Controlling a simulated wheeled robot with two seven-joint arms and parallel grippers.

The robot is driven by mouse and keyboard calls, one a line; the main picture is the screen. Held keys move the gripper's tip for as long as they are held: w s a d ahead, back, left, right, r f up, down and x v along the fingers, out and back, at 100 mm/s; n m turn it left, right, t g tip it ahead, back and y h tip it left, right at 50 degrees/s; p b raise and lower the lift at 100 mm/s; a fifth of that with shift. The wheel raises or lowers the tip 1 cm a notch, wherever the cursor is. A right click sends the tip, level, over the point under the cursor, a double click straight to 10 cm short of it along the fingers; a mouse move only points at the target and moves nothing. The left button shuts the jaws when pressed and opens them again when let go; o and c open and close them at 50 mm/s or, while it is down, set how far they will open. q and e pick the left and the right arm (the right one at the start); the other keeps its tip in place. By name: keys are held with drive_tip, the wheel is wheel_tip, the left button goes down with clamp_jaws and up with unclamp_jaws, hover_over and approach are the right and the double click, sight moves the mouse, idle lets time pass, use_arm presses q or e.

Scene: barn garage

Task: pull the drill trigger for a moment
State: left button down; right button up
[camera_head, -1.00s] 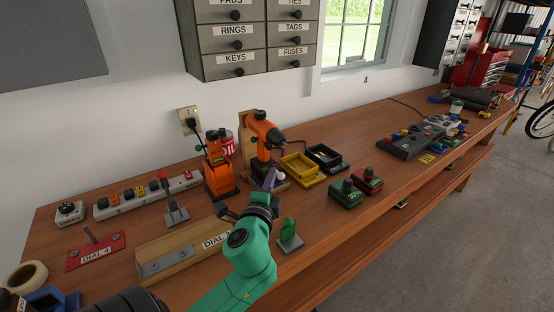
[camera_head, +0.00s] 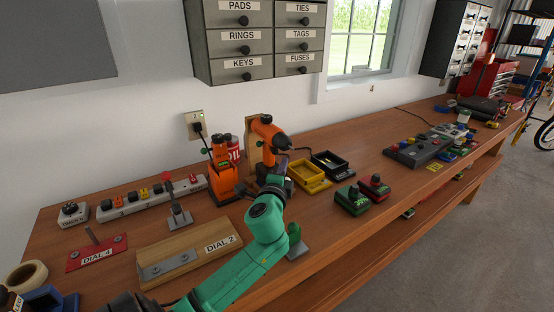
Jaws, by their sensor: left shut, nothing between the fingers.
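The orange drill (camera_head: 268,132) sits in front of a wooden upright board (camera_head: 254,150) at the back of the workbench, its nose pointing right. My green left arm reaches up from the bottom. My left gripper (camera_head: 281,166) is shut and empty, just below the drill body at its handle. The wrist and gripper hide most of the handle and the trigger, so I cannot tell whether the fingers touch the trigger. My right gripper is not in view.
An orange tool on a charger (camera_head: 222,172) stands just left of the drill. Yellow (camera_head: 309,177) and black (camera_head: 327,163) trays lie right of it. Green (camera_head: 351,200) and red (camera_head: 374,187) battery-like blocks sit nearer the front. A DIAL 2 wooden board (camera_head: 190,252) lies left of my arm.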

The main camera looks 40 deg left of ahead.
sight(275, 153)
use_arm(q)
drive_tip(key=a, duration=0.1)
drive_tip(key=w+a, duration=0.1)
drive_tip(key=a, duration=0.1)
drive_tip(key=w+a, duration=0.1)
drive_tip(key=shift+w+a, duration=0.1)
drive_tip(key=shift+a, duration=0.15)
drive_tip(key=shift+w+a, duration=0.25)
drive_tip(key=shift+a, duration=0.6)
idle(0.7)
